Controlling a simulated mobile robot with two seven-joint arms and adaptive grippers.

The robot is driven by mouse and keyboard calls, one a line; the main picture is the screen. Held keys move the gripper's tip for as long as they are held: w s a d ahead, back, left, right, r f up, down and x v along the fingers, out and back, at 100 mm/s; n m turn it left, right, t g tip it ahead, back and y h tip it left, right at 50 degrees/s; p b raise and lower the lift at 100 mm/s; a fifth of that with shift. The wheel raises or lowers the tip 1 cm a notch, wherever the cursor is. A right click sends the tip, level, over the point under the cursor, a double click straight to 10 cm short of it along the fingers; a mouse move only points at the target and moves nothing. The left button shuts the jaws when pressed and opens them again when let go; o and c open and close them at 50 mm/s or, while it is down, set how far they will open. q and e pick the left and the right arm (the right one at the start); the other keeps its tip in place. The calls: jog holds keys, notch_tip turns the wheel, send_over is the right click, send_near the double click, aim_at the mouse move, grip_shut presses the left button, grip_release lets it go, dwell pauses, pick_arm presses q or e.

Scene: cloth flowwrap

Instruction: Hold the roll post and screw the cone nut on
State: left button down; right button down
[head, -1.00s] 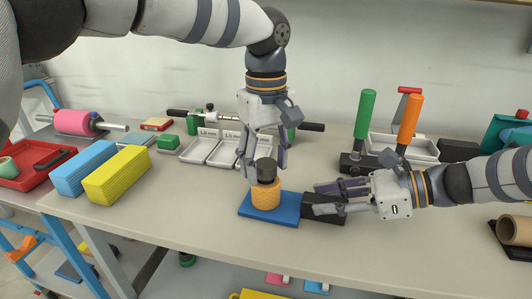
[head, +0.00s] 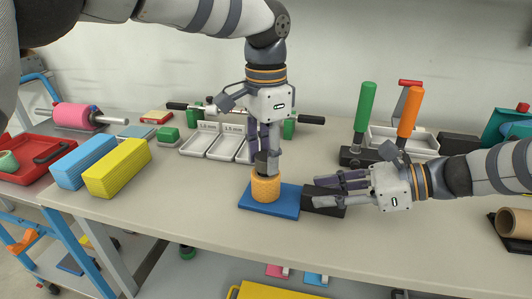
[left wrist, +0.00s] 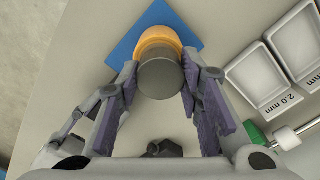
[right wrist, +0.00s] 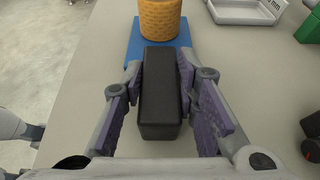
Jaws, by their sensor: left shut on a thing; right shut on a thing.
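A dark grey cylindrical nut (left wrist: 160,78) sits on top of an orange textured roll (head: 266,188), which stands upright on a blue base plate (head: 285,203). My left gripper (head: 265,158) points down from above and is shut on the nut, with a finger on either side. In the head view the fingers partly hide the nut. A black block (right wrist: 160,95) is at the right end of the blue plate. My right gripper (head: 328,191) is level and shut on this block from the right, one finger on each long side. The post inside the roll is hidden.
White trays (head: 212,145) labelled by thickness stand behind. Blue (head: 85,160) and yellow (head: 118,168) blocks lie to the left, with a red tray (head: 35,155) beyond. Green (head: 365,105) and orange (head: 410,110) handles stand behind the right gripper. The table front is clear.

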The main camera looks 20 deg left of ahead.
pick_arm(q)
jog(key=m, duration=0.3)
jog(key=c, duration=1.1)
grip_release()
jog(key=shift+r, duration=2.25)
jog(key=shift+c, duration=0.5)
